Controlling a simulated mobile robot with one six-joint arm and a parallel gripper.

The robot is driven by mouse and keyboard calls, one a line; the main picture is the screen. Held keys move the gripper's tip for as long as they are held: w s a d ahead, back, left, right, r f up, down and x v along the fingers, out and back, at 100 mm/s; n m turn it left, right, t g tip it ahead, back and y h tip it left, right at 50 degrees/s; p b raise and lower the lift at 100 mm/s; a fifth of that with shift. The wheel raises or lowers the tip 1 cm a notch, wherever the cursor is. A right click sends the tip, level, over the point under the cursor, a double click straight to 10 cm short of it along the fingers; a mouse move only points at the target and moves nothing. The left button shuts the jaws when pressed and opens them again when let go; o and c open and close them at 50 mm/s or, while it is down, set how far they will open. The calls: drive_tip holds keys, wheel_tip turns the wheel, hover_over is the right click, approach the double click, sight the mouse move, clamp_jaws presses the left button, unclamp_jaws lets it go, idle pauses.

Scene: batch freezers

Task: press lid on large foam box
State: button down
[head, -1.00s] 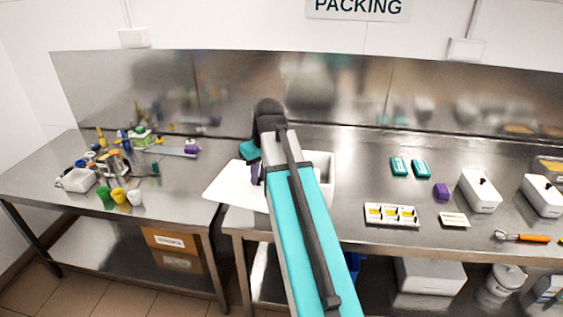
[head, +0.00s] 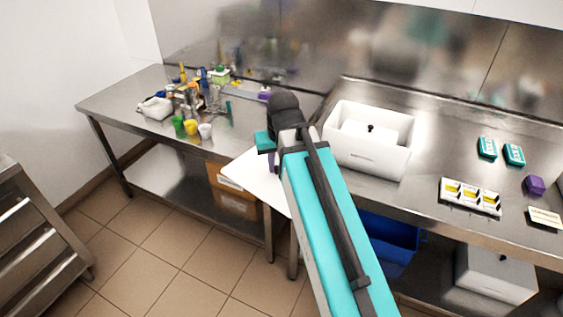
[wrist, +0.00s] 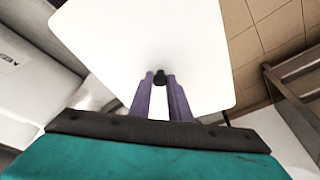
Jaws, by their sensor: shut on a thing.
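The large foam box (head: 369,160) is white and stands open on the steel bench, right of my arm in the head view. A smaller white piece with a black knob (head: 371,128) sits inside it. My gripper (wrist: 160,80) has purple fingers shut on the black knob of a flat white lid (wrist: 145,35). In the head view the lid (head: 238,170) is held left of the box, apart from it, by the gap between the benches. My arm hides part of the lid.
A second bench at left holds several cups (head: 190,127) and tools. A yellow-celled tray (head: 470,197), teal packs (head: 487,148) and a purple block (head: 535,185) lie right of the box. A blue crate (head: 388,240) is below. Floor at left is open.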

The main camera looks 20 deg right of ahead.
sight(277, 171)
drive_tip(key=shift+f+b, duration=1.35)
drive_tip(key=shift+f, duration=0.55)
